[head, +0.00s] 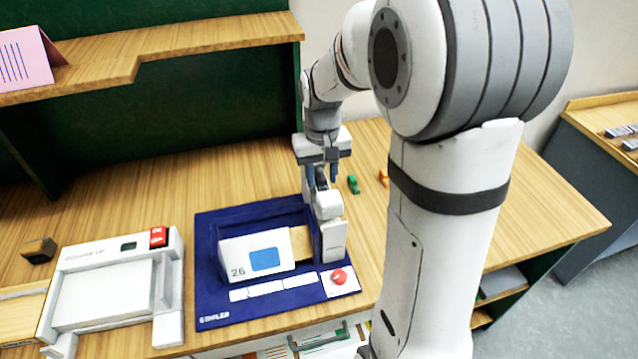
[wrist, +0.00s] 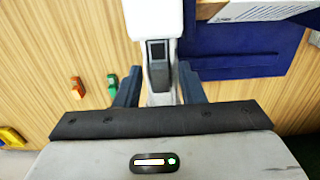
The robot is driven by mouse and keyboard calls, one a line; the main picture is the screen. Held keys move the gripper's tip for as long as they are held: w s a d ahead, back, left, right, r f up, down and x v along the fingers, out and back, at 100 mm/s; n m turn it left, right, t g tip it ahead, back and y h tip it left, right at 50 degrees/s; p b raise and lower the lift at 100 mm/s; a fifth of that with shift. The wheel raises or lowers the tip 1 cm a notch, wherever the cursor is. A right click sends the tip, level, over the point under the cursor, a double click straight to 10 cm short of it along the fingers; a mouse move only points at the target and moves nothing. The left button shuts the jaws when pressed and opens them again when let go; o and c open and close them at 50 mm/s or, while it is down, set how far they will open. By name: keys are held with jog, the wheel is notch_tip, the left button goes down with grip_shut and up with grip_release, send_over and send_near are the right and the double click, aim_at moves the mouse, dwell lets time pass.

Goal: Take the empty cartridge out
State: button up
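A white upright device (head: 333,238) stands at the right side of a dark blue station (head: 208,270) labelled at its front edge. In the wrist view the white device (wrist: 148,18) has a dark grey slotted piece (wrist: 158,76) at its end, which may be the cartridge; I cannot tell if it is empty. My gripper (head: 322,176) is above and behind the device, pointing down. In the wrist view my gripper (wrist: 160,88) has its two blue fingers apart, one on each side of the grey piece, with gaps visible.
A white box marked 26 (head: 240,257) and a red button (head: 339,276) are on the blue station. A white device with a tray (head: 105,295) stands left. Small green (head: 353,184) and orange (head: 384,178) pieces lie behind right. The table right of the station is largely clear.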

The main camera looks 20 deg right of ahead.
grip_shut()
